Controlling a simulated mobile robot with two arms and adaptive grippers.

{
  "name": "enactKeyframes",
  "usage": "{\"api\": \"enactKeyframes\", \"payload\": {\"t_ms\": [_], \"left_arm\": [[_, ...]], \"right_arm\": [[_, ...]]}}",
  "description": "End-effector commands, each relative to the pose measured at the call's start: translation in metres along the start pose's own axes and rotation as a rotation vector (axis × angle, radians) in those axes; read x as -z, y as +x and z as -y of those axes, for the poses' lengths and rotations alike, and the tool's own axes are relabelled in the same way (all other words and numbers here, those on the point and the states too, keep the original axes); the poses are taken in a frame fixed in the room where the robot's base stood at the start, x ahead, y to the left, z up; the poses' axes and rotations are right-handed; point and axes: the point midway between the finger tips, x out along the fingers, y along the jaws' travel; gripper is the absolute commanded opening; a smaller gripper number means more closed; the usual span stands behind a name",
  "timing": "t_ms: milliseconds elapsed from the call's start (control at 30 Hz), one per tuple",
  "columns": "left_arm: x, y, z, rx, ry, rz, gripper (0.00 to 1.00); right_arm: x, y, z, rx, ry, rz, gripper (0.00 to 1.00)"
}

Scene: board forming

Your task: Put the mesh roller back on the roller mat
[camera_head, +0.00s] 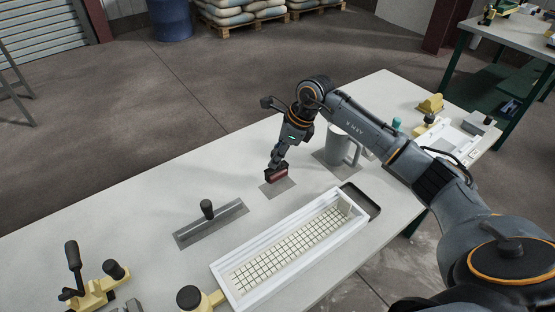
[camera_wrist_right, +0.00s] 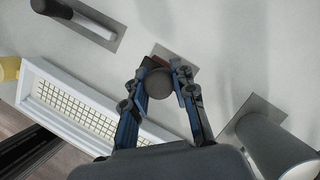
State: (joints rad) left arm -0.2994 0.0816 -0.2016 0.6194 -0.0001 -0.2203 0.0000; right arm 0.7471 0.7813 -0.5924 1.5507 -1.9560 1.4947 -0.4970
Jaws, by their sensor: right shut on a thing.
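The mesh roller (camera_head: 276,175), a small dark thing with a reddish side, is in my right gripper (camera_head: 276,166). The grey roller mat (camera_head: 279,190) lies on the table directly below it. The roller is over the mat, partly covering it. I cannot tell whether it touches the mat. In the right wrist view the fingers of my right gripper (camera_wrist_right: 166,72) are closed around a round dark part of the roller (camera_wrist_right: 160,83), with the mat (camera_wrist_right: 186,57) just beyond. Fingers hide much of the roller. My left gripper is not in view.
A white mould with mesh (camera_head: 234,286) lies in front. A trowel (camera_head: 208,226) rests on the left. Yellow clamps (camera_head: 95,293) stand at the front left. The table's back left is clear.

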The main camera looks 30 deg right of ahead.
Motion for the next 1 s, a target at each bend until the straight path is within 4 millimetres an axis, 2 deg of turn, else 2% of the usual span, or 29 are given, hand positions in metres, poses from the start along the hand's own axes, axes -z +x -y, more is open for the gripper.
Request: {"api": "enactKeyframes", "payload": {"t_ms": [167, 333, 733, 767, 800, 867, 1000], "left_arm": [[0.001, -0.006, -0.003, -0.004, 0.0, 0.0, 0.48], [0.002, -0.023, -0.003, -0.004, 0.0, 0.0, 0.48], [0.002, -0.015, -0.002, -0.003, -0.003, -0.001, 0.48], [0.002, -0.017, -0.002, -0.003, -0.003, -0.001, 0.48], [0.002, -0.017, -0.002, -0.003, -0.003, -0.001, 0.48], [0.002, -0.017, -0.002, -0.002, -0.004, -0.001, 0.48], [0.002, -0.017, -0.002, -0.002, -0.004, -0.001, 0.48]], "right_arm": [[0.004, 0.009, 0.007, -0.002, 0.002, 0.0, 0.0], [0.013, 0.029, 0.006, -0.002, 0.001, 0.001, 0.0], [0.017, 0.04, 0.007, 0.002, -0.001, 0.001, 0.0], [0.017, 0.038, 0.007, 0.001, -0.001, 0.0, 0.32], [0.017, 0.038, 0.007, 0.001, -0.001, 0.0, 0.4], [0.017, 0.038, 0.007, 0.0, -0.001, 0.0, 0.49], [0.017, 0.038, 0.007, 0.0, -0.001, 0.0, 0.49]]}}
